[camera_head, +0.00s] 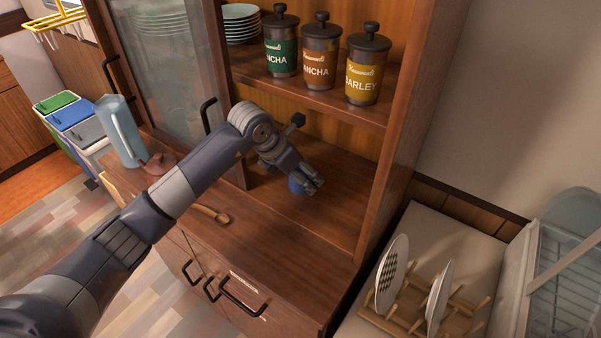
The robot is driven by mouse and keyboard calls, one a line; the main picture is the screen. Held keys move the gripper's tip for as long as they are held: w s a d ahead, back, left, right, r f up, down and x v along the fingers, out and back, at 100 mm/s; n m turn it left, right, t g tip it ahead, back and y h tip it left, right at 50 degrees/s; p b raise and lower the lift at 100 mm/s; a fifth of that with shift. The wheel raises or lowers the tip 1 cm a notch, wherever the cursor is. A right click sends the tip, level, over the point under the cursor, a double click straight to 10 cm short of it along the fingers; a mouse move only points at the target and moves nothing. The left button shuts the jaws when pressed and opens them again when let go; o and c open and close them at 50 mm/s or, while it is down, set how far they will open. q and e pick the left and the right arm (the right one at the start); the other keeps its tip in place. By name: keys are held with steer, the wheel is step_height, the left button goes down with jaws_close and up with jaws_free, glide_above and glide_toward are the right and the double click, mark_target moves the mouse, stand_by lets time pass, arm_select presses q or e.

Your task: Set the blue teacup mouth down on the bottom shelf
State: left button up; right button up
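A blue rounded thing, likely the blue teacup (295,187), shows in small part beside and under the fingers of my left gripper (309,182). The gripper and its wrist hide most of it, so I cannot tell which way its mouth faces. It is at or just above the bottom shelf (335,215) of the wooden cabinet, inside the open bay. The fingers are at the cup, but whether they are closed on it is hidden. My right gripper is not in view.
Several labelled canisters (320,50) and stacked plates (240,22) stand on the shelf above. A glass door (175,70) closes the left bay. A blue pitcher (122,130), a brown teapot (159,163) and a wooden spoon (211,213) lie left. A plate rack (420,315) stands right.

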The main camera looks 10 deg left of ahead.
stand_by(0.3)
arm_select(q)
steer(key=v, duration=0.5)
steer(key=shift+w+r, duration=0.1)
steer(key=s+a, duration=0.7)
steer(key=s, duration=0.2)
steer(key=shift+s, duration=0.4)
steer(key=shift+a, duration=0.15)
